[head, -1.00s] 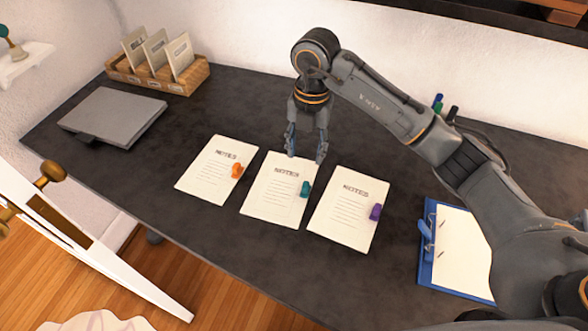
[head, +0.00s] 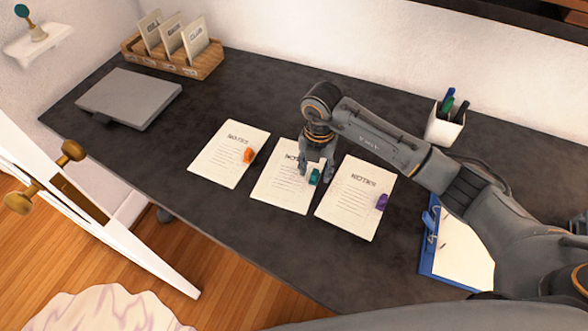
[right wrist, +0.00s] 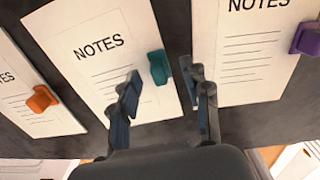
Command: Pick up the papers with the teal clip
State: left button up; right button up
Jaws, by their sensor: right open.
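The papers with the teal clip (head: 284,192) lie flat on the dark desk, the middle of three "NOTES" sheets. The teal clip (head: 315,177) is on their right edge; it also shows in the right wrist view (right wrist: 158,67). My right gripper (head: 316,172) is low over these papers and hides part of their top. In the right wrist view its fingers (right wrist: 163,85) are open, one over the papers and one past their right edge, with the clip ahead between them. Nothing is held. My left gripper is not in view.
Papers with an orange clip (head: 225,160) lie to the left and papers with a purple clip (head: 350,205) to the right, with narrow gaps between. A blue clipboard (head: 428,262), a pen cup (head: 443,128), a grey laptop (head: 128,95) and a wooden file holder (head: 205,66) are also on the desk.

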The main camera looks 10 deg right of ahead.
jog(key=shift+f, duration=0.7)
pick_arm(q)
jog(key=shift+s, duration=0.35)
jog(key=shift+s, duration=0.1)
pick_arm(e)
grip_shut()
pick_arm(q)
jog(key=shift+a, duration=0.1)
pick_arm(e)
jog(key=shift+r, duration=0.1)
jog(key=shift+r, duration=0.25)
notch_tip(320, 180, up, 2)
jog(key=shift+w+r+b, duration=0.1)
jog(key=shift+r+b, duration=0.05)
jog(key=shift+b, duration=0.6)
pick_arm(q)
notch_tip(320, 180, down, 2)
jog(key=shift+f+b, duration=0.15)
jog(key=shift+b, duration=0.3)
pick_arm(e)
jog(key=s+a+r, duration=0.5)
jog(key=s+r, duration=0.5)
jog(key=s, duration=0.3)
jog(key=shift+a, duration=0.15)
